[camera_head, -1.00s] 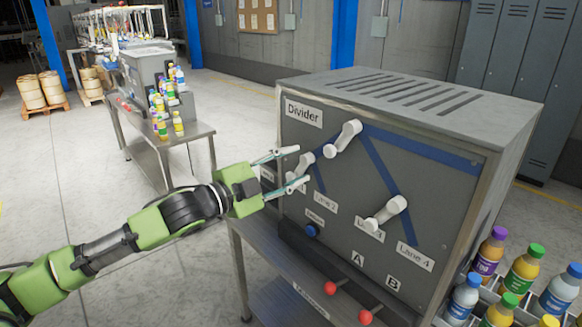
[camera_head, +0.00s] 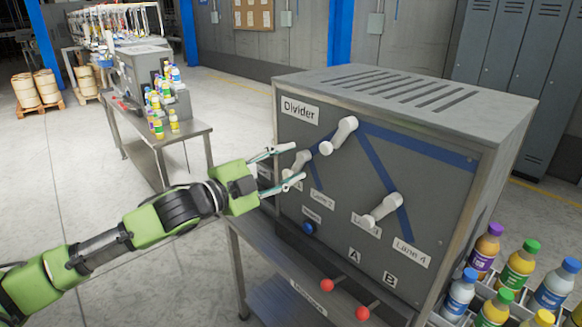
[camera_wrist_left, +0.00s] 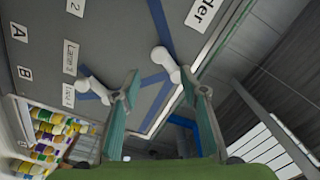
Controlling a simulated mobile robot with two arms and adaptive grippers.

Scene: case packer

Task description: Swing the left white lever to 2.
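The left white lever (camera_head: 298,162) is on the grey Divider panel (camera_head: 330,240), tilted with its lower end toward the left. My left gripper (camera_head: 292,163) is open in front of it. In the head view its fingertips show above and below the lever; I cannot tell whether they touch it. In the left wrist view, the open fingers (camera_wrist_left: 160,95) have nothing gripped. The left lever is not clear there. The upper white lever (camera_head: 339,135) and the lower right one (camera_head: 382,209) also show in the wrist view (camera_wrist_left: 165,63). The Lane 2 label (camera_head: 318,199) is partly readable. My right gripper is not in view.
Blue tape lines (camera_head: 425,145) branch across the panel. A blue knob (camera_head: 308,228) and two red-knobbed levers (camera_head: 328,285) sit below. A crate of bottles (camera_head: 497,281) stands at the right. A bench (camera_head: 165,140) with bottles stands at the back left.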

